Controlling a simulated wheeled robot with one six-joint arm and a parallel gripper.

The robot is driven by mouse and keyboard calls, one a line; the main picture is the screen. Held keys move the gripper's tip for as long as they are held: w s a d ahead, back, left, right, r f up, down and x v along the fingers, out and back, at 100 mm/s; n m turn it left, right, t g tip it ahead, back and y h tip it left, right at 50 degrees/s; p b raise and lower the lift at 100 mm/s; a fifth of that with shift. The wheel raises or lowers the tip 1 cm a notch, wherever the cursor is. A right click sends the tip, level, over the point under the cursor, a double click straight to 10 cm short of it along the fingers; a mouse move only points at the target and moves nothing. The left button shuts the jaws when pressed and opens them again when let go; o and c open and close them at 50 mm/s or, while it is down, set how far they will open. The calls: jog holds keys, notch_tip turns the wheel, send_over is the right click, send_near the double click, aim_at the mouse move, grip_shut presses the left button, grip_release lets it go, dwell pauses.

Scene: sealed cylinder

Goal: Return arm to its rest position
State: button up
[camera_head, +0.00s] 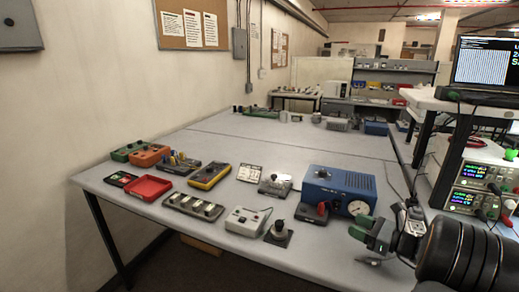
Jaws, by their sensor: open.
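My gripper (371,238) is at the lower right, over the front right part of the grey table (170,214). Its green-tipped jaws point left and are open, with nothing seen between them. My black arm reaches in from the right edge. A blue box with a round gauge (340,188) stands on the table just behind and left of my gripper; the two look apart. A small device with a red part (315,213) sits in front of the blue box. A black knob on a square base (279,232) stands near the table's front edge. No sealed cylinder can be made out.
Several devices stand on the table's left half, with a red tray (148,187) and a yellow meter (209,176) among them. A rack with a laptop (487,65) and power supplies (482,177) stands close on the right. The table's far middle is clear.

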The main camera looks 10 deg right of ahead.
jog(key=a+n+g, duration=0.1)
jog(key=a+n, duration=0.1)
jog(key=a, duration=0.1)
jog(key=s+a+r+n+g+p, duration=0.1)
jog(key=a+n+g, duration=0.1)
jog(key=a, duration=0.1)
jog(key=s+a+r+n+g, duration=0.1)
jog(key=a+g, duration=0.1)
jog(key=a, duration=0.2)
jog(key=shift+s+n, duration=0.15)
jog(key=shift+n, duration=0.25)
jog(key=s+a+n+g, duration=0.2)
jog(key=a, duration=0.1)
jog(key=s+a+n+g+h+p, duration=0.1)
jog(key=a+n, duration=0.1)
jog(key=shift+s+a+r, duration=0.1)
jog(key=shift+a+r, duration=0.05)
jog(key=shift+r, duration=0.15)
jog(key=s+a+r+n+h+p, duration=0.1)
jog(key=s+a+n+h, duration=0.1)
jog(key=s+n+h, duration=0.3)
jog(key=s+a+r+n+g+h+p, duration=0.1)
jog(key=s+n+h, duration=0.4)
jog(key=n, duration=0.7)
jog(key=shift+s+a+r+n+h+p, duration=0.3)
jog(key=shift+s+a+p, duration=0.4)
jog(key=shift+s, duration=0.5)
jog(key=shift+c, duration=0.9)
